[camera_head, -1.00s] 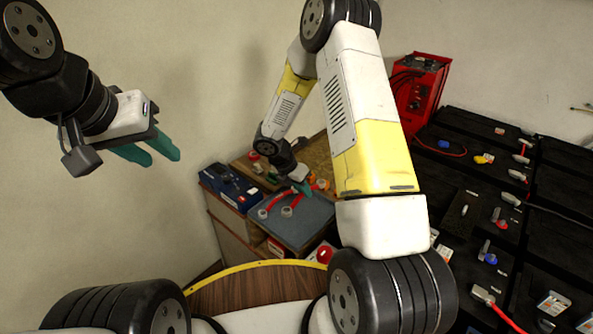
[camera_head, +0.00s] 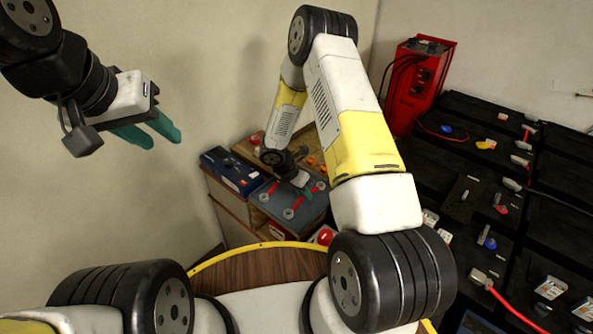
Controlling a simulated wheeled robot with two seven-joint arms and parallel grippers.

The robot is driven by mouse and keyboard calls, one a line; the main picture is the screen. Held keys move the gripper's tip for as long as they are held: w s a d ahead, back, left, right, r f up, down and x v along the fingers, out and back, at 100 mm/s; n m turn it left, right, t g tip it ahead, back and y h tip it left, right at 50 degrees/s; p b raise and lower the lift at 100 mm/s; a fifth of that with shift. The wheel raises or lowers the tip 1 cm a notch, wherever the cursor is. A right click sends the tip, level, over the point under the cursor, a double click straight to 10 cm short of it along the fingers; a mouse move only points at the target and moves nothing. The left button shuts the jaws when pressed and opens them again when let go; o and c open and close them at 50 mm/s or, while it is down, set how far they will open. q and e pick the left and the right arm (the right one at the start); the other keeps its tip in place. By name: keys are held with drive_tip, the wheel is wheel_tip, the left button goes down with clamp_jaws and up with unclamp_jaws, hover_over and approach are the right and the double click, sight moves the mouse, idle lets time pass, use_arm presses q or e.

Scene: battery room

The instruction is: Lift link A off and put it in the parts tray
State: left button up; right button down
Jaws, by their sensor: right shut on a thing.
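My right gripper (camera_head: 306,193) is low over a blue-grey tray-like surface (camera_head: 276,209) on a wooden cabinet. It is shut on a red link (camera_head: 297,204) with grey ring ends, partly hidden by the jaws. Another red link (camera_head: 271,188) with a grey ring end lies to its left, partly hidden by my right arm. No label is readable, so I cannot tell which is link A. Whether the held link touches the surface is too small to tell. My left gripper (camera_head: 149,132) is open and empty, high in front of the wall.
A dark blue box (camera_head: 229,171) stands on the cabinet's left part. Black battery blocks (camera_head: 470,150) with terminals and cables fill the right side. A red charger unit (camera_head: 416,85) stands behind them. My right upper arm crosses the middle of the view.

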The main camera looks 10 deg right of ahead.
drive_tip(key=shift+f, duration=0.3)
idle(0.5)
drive_tip(key=c, duration=0.9)
unclamp_jaws()
drive_tip(key=shift+c, duration=0.2)
drive_tip(key=shift+r, duration=4)
